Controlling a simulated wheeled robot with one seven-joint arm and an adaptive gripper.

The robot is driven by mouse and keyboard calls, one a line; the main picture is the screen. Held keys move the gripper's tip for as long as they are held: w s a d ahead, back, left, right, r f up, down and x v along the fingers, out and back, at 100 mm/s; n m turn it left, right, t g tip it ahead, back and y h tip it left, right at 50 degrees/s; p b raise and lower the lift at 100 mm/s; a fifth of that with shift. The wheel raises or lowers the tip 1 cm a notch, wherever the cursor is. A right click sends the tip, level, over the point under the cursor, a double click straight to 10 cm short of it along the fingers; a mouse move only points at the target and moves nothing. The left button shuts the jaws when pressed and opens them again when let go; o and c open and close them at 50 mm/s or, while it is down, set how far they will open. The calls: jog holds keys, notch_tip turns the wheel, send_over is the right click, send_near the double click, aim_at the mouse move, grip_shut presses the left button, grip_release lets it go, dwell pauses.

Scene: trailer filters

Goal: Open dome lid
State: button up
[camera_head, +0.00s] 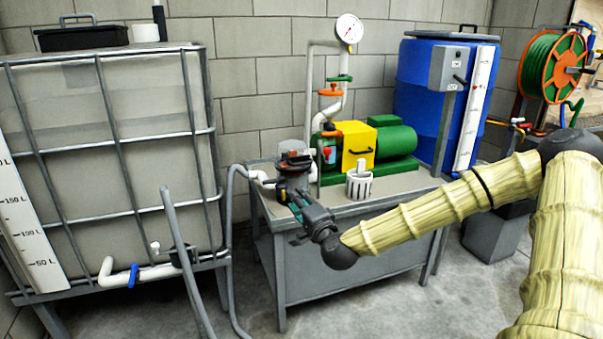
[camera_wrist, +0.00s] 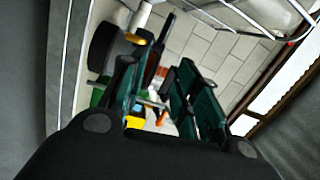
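A small dark canister (camera_head: 290,182) stands at the left end of the grey bench. Its dark lid (camera_head: 294,160) appears shut, with a reddish-brown part near the top; the exact dome shape is too small to tell. My gripper (camera_head: 298,201) is in front of the canister, below the lid, partly covering the canister's lower side. Contact cannot be told. In the wrist view, the two green-black fingers (camera_wrist: 163,92) stand apart with no object clearly held between them. A dark round body (camera_wrist: 104,48), probably the canister, lies beside the left finger.
The grey bench (camera_head: 345,208) also carries a yellow-and-green pump (camera_head: 368,146), a gauge pipe and a white slotted cup (camera_head: 359,184). A caged white tank (camera_head: 130,140) with a grey hose stands left. A blue barrel (camera_head: 425,90) stands behind right. Open floor lies in front.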

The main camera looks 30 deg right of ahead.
aim_at(301, 164)
jog(key=d+r+m+t+h+b, duration=0.1)
jog(key=d+r+m+h, duration=0.2)
jog(key=d+r, duration=0.15)
jog(key=b+x, duration=0.1)
jog(key=x, duration=0.4)
jog(key=b+x, duration=0.2)
jog(key=x, duration=0.3)
jog(key=shift+w+d+f, duration=0.15)
jog(key=shift+w+f, duration=0.05)
grip_shut()
jog(key=shift+y, duration=0.3)
